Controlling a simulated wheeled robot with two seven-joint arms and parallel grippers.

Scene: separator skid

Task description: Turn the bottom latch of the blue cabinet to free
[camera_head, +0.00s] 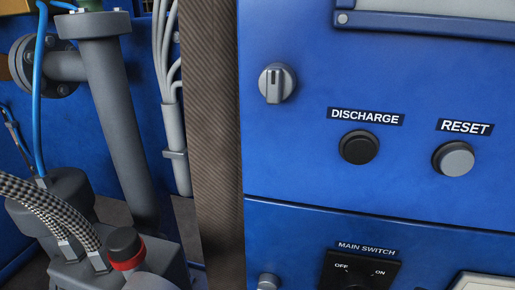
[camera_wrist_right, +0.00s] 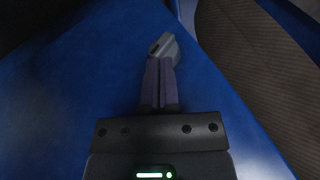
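The blue cabinet (camera_head: 300,150) fills the right of the head view. A grey latch (camera_head: 277,83) with an upright grip is on its upper panel. A lower grey latch (camera_head: 268,282) is cut off by the bottom edge, so its angle is unclear. In the right wrist view, a grey latch (camera_wrist_right: 168,44) stands tilted on the blue face. My right gripper (camera_wrist_right: 161,62) has its fingers close together at this latch, with a narrow gap between them. They appear shut on it and hide its near part. Neither gripper shows in the head view.
Black and grey buttons (camera_head: 359,147) and a main switch (camera_head: 360,270) are right of the latches. A brown column (camera_head: 215,140) stands beside the cabinet's left edge. Grey pipes (camera_head: 115,110) and braided hoses (camera_head: 50,215) fill the left.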

